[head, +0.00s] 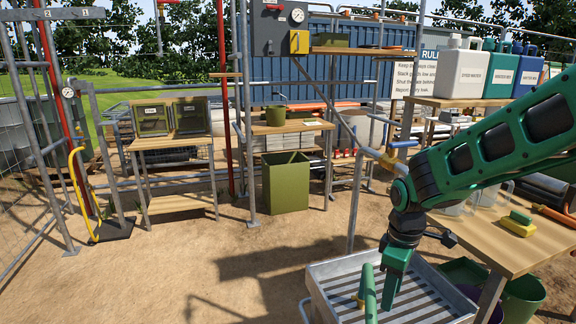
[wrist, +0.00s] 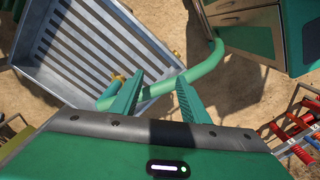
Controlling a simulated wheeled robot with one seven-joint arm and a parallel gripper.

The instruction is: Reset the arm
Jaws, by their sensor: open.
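My arm reaches in from the right in the head view, bent at a dark joint, with my gripper (head: 390,290) pointing down over a slatted metal tray (head: 440,311). In the wrist view my gripper (wrist: 160,88) has its two green fingers apart, with nothing held between them. A green tube (head: 369,290) with a brass-coloured fitting (head: 359,300) is close to the fingers. In the wrist view the tube (wrist: 205,68) curves across beyond the fingertips, over the tray's edge (wrist: 175,70). I cannot tell whether a finger touches it.
A wooden table (head: 485,240) with a yellow-green sponge (head: 517,224) stands beside my arm at right. A shelf above holds large labelled jugs (head: 463,70). Metal posts and rails (head: 357,195) stand behind the tray. An olive bin (head: 286,183) stands farther back. Open sandy ground lies left.

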